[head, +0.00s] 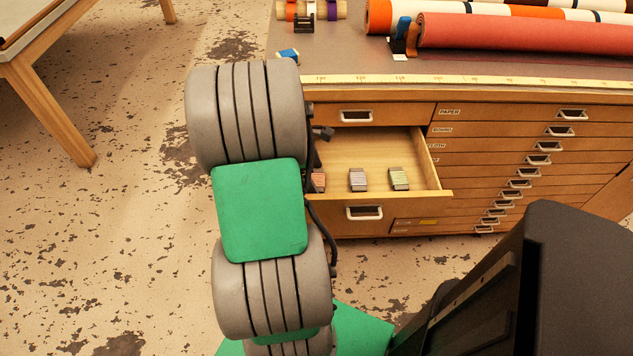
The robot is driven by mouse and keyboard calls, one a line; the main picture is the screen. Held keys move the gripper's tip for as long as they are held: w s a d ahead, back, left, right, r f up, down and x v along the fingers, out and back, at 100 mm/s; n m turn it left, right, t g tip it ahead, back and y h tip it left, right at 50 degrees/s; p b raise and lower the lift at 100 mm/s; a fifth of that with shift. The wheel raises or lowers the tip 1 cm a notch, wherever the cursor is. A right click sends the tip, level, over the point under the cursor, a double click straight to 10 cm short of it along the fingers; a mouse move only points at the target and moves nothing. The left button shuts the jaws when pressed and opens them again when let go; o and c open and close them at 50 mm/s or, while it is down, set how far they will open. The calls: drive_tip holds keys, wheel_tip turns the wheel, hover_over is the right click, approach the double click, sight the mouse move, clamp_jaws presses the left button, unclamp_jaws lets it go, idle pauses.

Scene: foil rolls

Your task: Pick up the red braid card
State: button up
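An open wooden drawer (433,175) holds small wound cards in a row. The leftmost card (319,180) looks reddish and is partly hidden by my arm. The middle card (358,179) looks dull pink-brown, and the right card (399,178) is pale green. The leftmost looks the most red, but the colours are faint at this size. My arm stands in front of the drawer's left part. Only a small dark part of what seems to be my gripper (323,133) shows past the arm, over the drawer's back left. Its fingers are hidden.
The drawer sits in a wooden cabinet with several shut, handled drawers (537,160). On the grey top lie a yellow measuring strip (450,80), a red roll (520,38), striped rolls (490,16) and a small blue item (289,54). A wooden table (45,100) stands at left.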

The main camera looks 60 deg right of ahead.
drive_tip(key=c, duration=1.3)
drive_tip(key=shift+r, duration=0.1)
